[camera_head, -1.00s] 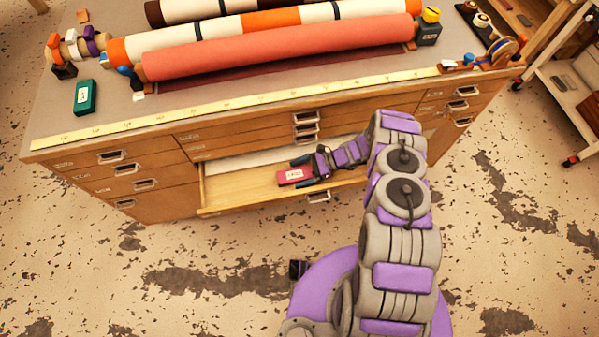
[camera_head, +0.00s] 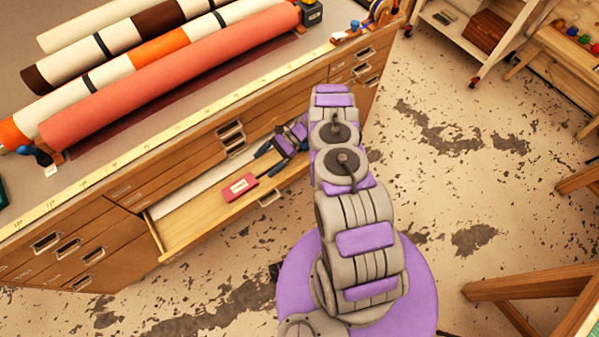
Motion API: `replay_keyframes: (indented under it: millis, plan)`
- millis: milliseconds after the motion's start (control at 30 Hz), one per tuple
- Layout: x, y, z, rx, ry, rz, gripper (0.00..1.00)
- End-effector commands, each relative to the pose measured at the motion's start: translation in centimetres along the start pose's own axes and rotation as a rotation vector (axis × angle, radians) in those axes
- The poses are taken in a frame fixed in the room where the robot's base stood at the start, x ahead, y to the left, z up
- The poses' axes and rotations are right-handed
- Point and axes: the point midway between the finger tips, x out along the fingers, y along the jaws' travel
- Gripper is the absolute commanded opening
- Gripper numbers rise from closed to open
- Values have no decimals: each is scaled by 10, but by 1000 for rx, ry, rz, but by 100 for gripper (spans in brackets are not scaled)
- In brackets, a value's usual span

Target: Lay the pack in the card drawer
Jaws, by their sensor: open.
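The pack (camera_head: 240,187) is a small red-pink block with a white label. It lies in the pulled-out wooden drawer (camera_head: 187,226), towards its middle, and looks flat on the drawer floor. My gripper (camera_head: 262,163) is over the drawer, up and right of the pack. Its dark fingers are spread and empty, with a small gap between them and the pack. My arm reaches in from the right over the drawer's right end and hides part of the cabinet front.
The wooden cabinet holds several closed drawers with metal handles (camera_head: 48,242). On its top (camera_head: 110,165) lie several rolls, the nearest a coral-red roll (camera_head: 170,80). A wooden trestle (camera_head: 530,285) stands at the lower right. The floor (camera_head: 430,180) right of my arm is open.

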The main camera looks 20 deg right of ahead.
Motion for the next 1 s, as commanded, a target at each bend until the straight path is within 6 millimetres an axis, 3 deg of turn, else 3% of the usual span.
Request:
replay_keyframes:
  millis: [133, 233, 667, 1000]
  plan:
    - [-3, -4, 11, -18, 4, 7, 89]
    - [-9, -9, 32, -52, 15, 25, 89]
    - [-39, -14, 152, -254, 96, 140, 89]
    - [-61, 14, 249, -431, 195, 255, 89]
